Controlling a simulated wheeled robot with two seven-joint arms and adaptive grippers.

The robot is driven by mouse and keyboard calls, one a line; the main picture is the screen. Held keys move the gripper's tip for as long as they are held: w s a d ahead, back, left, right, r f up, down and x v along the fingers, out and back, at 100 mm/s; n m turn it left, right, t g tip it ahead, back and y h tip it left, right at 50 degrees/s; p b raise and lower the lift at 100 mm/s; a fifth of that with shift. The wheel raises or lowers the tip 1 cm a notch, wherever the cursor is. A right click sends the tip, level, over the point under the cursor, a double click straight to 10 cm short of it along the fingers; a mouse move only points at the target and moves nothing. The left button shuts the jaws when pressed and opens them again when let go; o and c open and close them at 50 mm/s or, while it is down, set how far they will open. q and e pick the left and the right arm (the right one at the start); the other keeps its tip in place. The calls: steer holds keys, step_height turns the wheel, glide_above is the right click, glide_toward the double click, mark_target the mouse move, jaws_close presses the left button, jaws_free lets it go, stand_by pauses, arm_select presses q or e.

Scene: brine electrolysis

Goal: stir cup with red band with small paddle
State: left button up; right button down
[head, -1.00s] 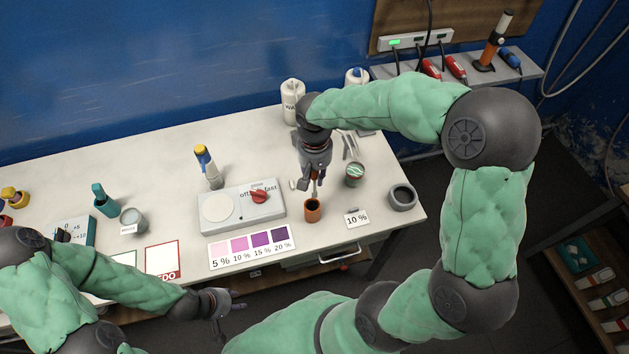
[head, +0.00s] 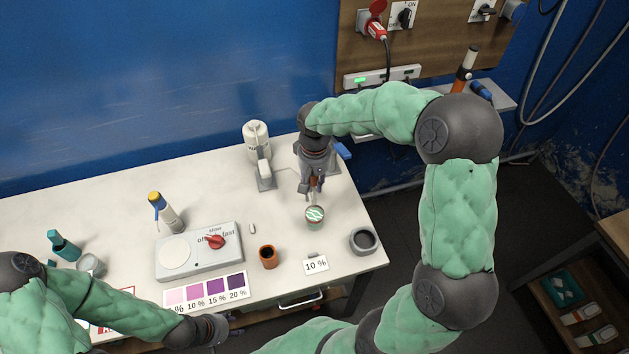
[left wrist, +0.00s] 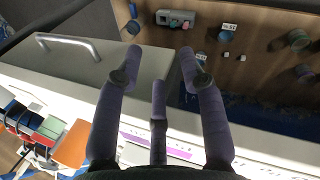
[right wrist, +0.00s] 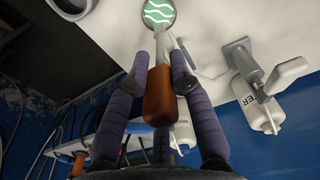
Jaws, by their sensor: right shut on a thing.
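A small cup with a white wavy pattern on green (head: 314,216) stands on the table; a little reddish colour shows at its side. It also shows at the top of the right wrist view (right wrist: 158,12). My right gripper (head: 313,180) is shut on the brown handle of the small paddle (right wrist: 159,95), just behind the cup. The paddle's thin grey shaft points to the cup and overlaps its edge in the right wrist view; whether its end is inside, I cannot tell. My left gripper (left wrist: 160,65) is open and empty, low at the table's front.
An orange-brown cup (head: 268,258), a 10 % card (head: 315,265) and a grey ring-shaped holder (head: 363,241) stand nearby. A stirrer plate with red knob (head: 198,252) is left. A white bottle (head: 256,140) and grey stand (head: 265,177) are behind.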

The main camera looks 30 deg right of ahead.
mark_target(315, 204)
steer(key=shift+d+f+b, duration=0.15)
steer(key=shift+f+b, duration=0.25)
steer(key=shift+f, duration=0.3)
steer(key=shift+f+b, duration=3.5)
steer(key=shift+f, duration=1.45)
steer(key=shift+s, duration=0.1)
